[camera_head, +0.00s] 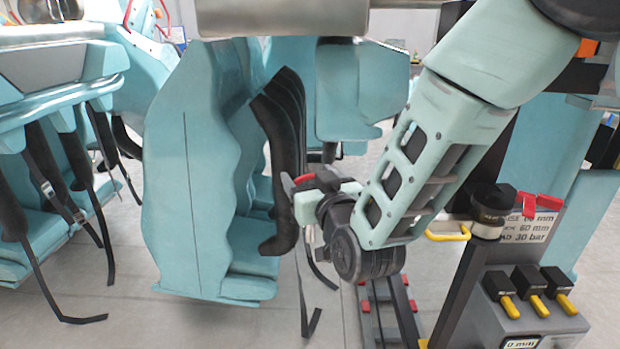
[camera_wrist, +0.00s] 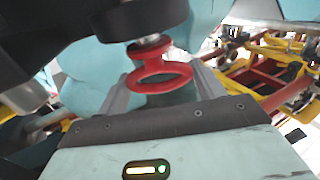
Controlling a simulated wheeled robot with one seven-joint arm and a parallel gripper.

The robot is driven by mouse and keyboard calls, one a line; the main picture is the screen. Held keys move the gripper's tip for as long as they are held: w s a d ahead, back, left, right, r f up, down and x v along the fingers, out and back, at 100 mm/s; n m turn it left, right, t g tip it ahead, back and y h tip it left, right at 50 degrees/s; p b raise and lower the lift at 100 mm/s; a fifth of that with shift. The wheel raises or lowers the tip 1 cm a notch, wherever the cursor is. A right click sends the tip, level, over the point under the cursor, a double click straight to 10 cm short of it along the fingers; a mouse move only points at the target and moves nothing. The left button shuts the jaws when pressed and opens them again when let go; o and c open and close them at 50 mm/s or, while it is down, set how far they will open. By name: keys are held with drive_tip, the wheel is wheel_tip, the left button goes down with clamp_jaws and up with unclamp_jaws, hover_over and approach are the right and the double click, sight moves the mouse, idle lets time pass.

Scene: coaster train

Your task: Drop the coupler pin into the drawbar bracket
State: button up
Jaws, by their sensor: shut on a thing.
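My gripper (camera_wrist: 160,82) is shut on the coupler pin (camera_wrist: 152,86), whose red ring handle lies between the two grey fingers in the wrist view. A short metal part shows just above the ring; the rest of the pin is hidden. I cannot make out the drawbar bracket with certainty in either view.
Teal train seats (camera_head: 190,190) with black restraints stand close left of my gripper. A grey control stand (camera_head: 540,315) with yellow-handled levers is at the lower right. Yellow and red framework (camera_wrist: 265,75) shows at right in the wrist view.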

drive_tip(key=shift+r, duration=0.1)
drive_tip(key=o, duration=1.3)
drive_tip(key=shift+s, duration=0.1)
drive_tip(key=b+v, duration=0.6)
drive_tip(key=v, duration=0.3)
drive_tip(key=shift+f, duration=0.35)
drive_tip(key=b+v, duration=0.8)
drive_tip(key=b, duration=0.4)
drive_tip(key=shift+r, duration=0.3)
